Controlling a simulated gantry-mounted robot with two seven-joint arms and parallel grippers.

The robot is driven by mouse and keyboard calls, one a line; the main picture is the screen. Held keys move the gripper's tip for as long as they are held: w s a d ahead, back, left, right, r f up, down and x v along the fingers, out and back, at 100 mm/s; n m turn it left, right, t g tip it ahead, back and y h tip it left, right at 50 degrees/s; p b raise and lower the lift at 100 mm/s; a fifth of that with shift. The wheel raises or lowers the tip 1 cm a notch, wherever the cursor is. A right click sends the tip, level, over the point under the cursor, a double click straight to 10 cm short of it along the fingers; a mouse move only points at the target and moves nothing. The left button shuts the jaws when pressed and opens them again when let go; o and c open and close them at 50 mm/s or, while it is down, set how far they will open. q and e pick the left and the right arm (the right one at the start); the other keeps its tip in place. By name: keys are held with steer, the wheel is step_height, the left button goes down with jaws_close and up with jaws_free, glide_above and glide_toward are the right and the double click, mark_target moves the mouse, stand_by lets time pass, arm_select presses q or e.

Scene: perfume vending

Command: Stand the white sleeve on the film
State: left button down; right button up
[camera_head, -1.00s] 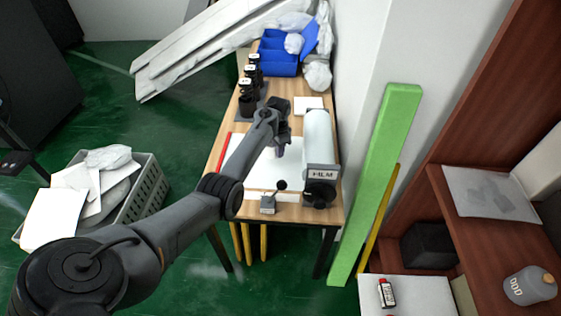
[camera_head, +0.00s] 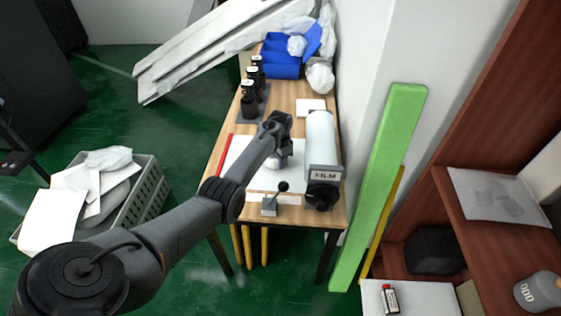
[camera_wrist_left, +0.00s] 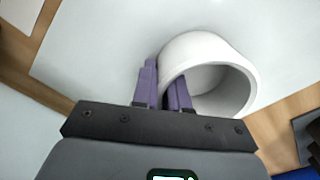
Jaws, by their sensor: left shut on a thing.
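The white sleeve (camera_wrist_left: 215,75) is a short, open ring in the left wrist view. My left gripper (camera_wrist_left: 166,80) is shut on the sleeve's wall, with one purple finger outside the ring and the other inside it. In the head view the left gripper (camera_head: 284,143) hangs over the film (camera_head: 299,172), a pale sheet lying flat on the wooden table, and hides most of the sleeve. The sheet also shows behind the sleeve in the wrist view (camera_wrist_left: 100,50). I cannot tell whether the sleeve touches the film. My right gripper is not in view.
The film roll (camera_head: 320,140) with its labelled holder stands at the right. A small lever device (camera_head: 270,206) is at the front edge. Dark bottles (camera_head: 249,104) line the left side, and blue bins (camera_head: 281,60) stand at the back. A white pad (camera_head: 311,105) lies behind the film.

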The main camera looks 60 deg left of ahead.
arm_select(q)
steer(key=c, duration=1.1)
jaws_free()
steer(key=shift+c, duration=0.2)
step_height(320, 180, up, 11)
steer(key=p, duration=0.4)
steer(key=shift+r, duration=0.6)
